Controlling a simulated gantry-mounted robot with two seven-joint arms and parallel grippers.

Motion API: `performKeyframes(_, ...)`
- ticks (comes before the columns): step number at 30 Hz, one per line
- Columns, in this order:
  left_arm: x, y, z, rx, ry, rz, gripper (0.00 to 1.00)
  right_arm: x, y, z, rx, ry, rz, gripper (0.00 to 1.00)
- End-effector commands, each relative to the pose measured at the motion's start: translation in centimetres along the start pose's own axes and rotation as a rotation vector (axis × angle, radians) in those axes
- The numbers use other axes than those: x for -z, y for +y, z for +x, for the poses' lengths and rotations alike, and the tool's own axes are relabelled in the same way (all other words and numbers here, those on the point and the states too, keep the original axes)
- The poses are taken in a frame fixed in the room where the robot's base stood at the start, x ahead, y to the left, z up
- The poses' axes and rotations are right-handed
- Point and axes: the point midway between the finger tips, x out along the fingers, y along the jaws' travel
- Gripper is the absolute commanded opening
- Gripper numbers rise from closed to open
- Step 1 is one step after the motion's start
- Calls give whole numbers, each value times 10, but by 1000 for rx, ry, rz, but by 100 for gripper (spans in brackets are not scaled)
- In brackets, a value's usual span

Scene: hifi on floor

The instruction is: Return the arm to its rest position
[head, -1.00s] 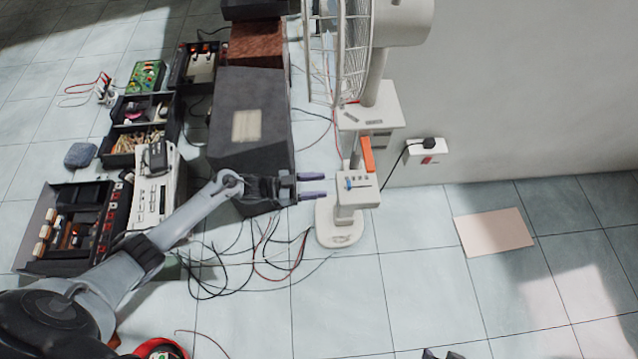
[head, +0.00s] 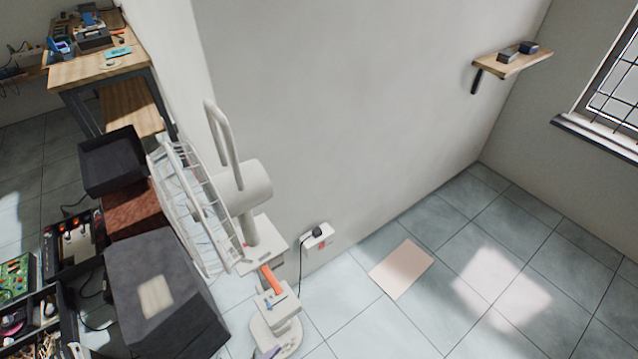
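Most of my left arm is out of the head view. Only a small purple-grey tip, which looks like a finger of my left gripper (head: 270,353), shows at the bottom edge, in front of the fan's foot. Its other finger is hidden or outside the picture, so its opening cannot be told. My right gripper is not in view. The white standing fan (head: 243,185) is upright beside the wall, with an orange piece (head: 271,278) on its lower column.
A dark grey box (head: 165,285) and a brown box (head: 137,208) stand left of the fan. Trays of parts (head: 75,245) lie at the far left. A wall socket (head: 317,237) holds a black plug. Tiled floor around a beige sheet (head: 401,268) is clear.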

Motion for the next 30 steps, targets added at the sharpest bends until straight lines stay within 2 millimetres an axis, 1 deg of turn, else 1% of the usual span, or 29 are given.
performKeyframes(1, 30, 2, -12, 59, -52, -3, 51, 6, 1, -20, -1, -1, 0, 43)
performKeyframes(3, 50, -5, -26, 146, -145, -11, 51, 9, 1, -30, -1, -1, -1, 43)
performKeyframes(5, 65, -12, -40, 217, -226, -27, 51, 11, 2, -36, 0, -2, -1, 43)
performKeyframes(6, 74, -16, -52, 262, -280, -43, 51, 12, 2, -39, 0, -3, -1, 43)
performKeyframes(8, 86, -23, -70, 325, -361, -72, 51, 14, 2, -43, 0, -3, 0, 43)
performKeyframes(9, 92, -27, -83, 363, -414, -94, 51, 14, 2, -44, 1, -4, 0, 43)
performKeyframes(11, 100, -32, -101, 411, -488, -129, 51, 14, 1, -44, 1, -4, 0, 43)
performKeyframes(14, 106, -36, -127, 465, -599, -184, 51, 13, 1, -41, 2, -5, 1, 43)
performKeyframes(17, 106, -33, -152, 492, -712, -235, 51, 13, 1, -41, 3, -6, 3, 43)
performKeyframes(19, 101, -28, -167, 498, -797, -273, 51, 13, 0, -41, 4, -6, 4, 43)
performKeyframes(22, 82, -17, -188, 487, -947, -320, 51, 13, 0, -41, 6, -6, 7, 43)
performKeyframes(24, 111, -14, -196, 483, -950, -313, 51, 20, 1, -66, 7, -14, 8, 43)
performKeyframes(26, 124, -13, -199, 483, -949, -313, 51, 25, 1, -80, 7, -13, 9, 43)
performKeyframes(30, 160, -10, -209, 483, -949, -312, 51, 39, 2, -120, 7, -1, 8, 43)
